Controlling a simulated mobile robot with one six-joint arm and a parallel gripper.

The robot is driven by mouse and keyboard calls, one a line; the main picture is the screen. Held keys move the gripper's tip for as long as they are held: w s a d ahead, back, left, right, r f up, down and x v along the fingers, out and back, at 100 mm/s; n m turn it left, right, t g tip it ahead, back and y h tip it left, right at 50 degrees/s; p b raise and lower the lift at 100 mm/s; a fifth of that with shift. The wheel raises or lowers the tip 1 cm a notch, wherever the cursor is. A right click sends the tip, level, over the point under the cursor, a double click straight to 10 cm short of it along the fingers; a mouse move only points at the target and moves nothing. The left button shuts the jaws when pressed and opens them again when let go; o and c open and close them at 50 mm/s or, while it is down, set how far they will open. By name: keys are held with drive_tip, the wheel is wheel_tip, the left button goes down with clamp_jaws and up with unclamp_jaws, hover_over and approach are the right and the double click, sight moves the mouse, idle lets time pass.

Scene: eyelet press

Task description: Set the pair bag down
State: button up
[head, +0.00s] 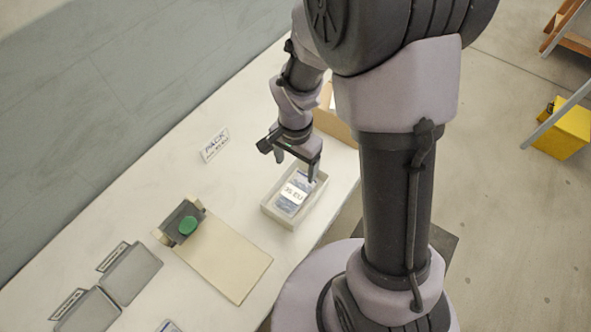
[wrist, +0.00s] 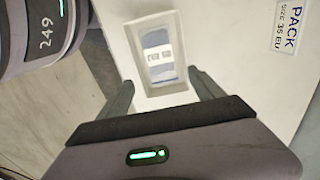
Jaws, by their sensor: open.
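The pair bag (head: 291,196), blue-grey with a white label reading 35 EU, lies in a white open tray (head: 275,216) on the table. In the wrist view the bag (wrist: 158,64) lies flat inside the tray (wrist: 142,25), between and beyond my fingertips. My gripper (head: 296,166) is open and empty above the tray's far side in the head view. In the wrist view my gripper (wrist: 160,82) shows its two fingers spread apart, with the tray between them. The height gap between fingers and bag is hard to judge.
A PACK sign (head: 214,145) stands on the table (head: 120,212) left of the tray. A cardboard box (head: 334,122) is behind my gripper.

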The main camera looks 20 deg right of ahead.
drive_tip(key=s+a+r+n+t, duration=0.1)
drive_tip(key=s+r+n+t, duration=0.1)
drive_tip(key=s+r, duration=0.2)
drive_tip(key=s+a+r+n+t+y, duration=0.1)
drive_tip(key=s+r, duration=0.3)
drive_tip(key=r, duration=0.7)
drive_tip(key=s+a+r+n+t+y, duration=0.1)
drive_tip(key=s+a+r+n+t, duration=0.1)
drive_tip(key=r, duration=0.6)
drive_tip(key=s+n, duration=0.1)
drive_tip(key=s, duration=0.1)
drive_tip(key=shift+s+t, duration=0.4)
drive_tip(key=shift+f+b, duration=0.85)
drive_tip(key=shift+b, duration=0.1)
